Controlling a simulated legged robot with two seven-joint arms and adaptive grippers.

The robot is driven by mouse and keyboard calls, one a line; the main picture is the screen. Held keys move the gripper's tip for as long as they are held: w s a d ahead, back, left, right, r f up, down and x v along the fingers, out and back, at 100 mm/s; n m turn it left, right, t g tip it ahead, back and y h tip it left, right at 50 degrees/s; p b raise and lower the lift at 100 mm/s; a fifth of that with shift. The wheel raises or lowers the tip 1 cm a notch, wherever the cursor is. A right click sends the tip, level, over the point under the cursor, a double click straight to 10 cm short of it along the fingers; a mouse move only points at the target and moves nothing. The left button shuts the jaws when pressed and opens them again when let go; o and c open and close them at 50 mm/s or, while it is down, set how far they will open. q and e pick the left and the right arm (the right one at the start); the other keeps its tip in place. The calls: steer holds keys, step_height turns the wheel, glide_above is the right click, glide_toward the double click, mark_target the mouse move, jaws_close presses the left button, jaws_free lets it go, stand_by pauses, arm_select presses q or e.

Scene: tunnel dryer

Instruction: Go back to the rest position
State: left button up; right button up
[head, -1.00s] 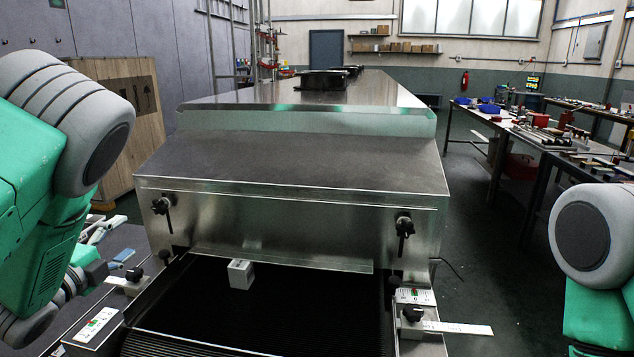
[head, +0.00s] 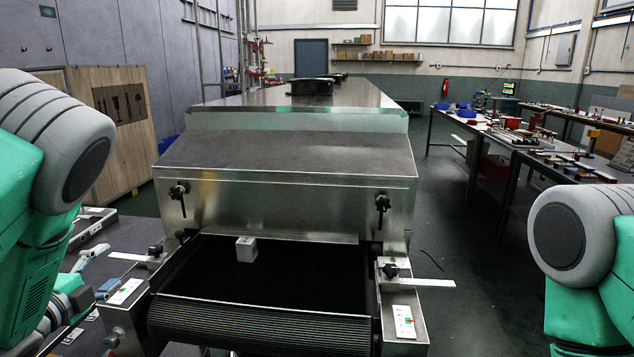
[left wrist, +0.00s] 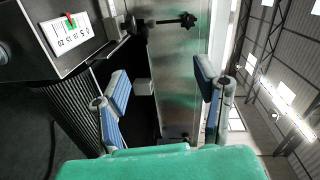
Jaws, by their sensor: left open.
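My left gripper (head: 98,272) is low at the left edge of the head view, partly hidden by my green and grey arm. In the left wrist view its two blue-padded fingers (left wrist: 160,90) stand wide apart with nothing between them. A small white box (head: 246,249) sits on the dark conveyor belt (head: 290,283), close to the dryer's inlet. The box also shows in the left wrist view (left wrist: 143,87), beyond the fingers and apart from them. Only an upper part of my right arm shows at the right; its gripper is out of frame.
The steel tunnel dryer (head: 290,205) fills the middle, with black knobs on its front. A side plate with a scale (head: 404,322) flanks the belt. A wooden crate (head: 135,160) stands left, and tool-covered tables (head: 500,135) stand right. The floor right of the dryer is clear.

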arm_select(q)
steer(key=s+d+f+n+g+y, duration=0.1)
steer(key=s+d+f+n+g, duration=0.35)
steer(key=f, duration=0.55)
steer(key=s+d+f+n+g+y, duration=0.1)
steer(key=s+f+n+g, duration=0.3)
steer(key=s+f, duration=0.5)
steer(key=s+d+f+n+g, duration=0.2)
steer(key=s+d+f, duration=0.1)
steer(key=s, duration=0.4)
steer(key=s+d+f+n+g+h, duration=0.1)
steer(key=s+d+f+n+g, duration=0.2)
steer(key=s, duration=0.5)
steer(key=s+d+f+n+g, duration=0.2)
steer(key=s+d+f+n, duration=0.1)
steer(key=s, duration=0.4)
steer(key=shift+s+d+f+g, duration=0.2)
steer(key=shift+d+g, duration=0.15)
steer(key=shift+d, duration=0.3)
steer(key=shift+w, duration=0.2)
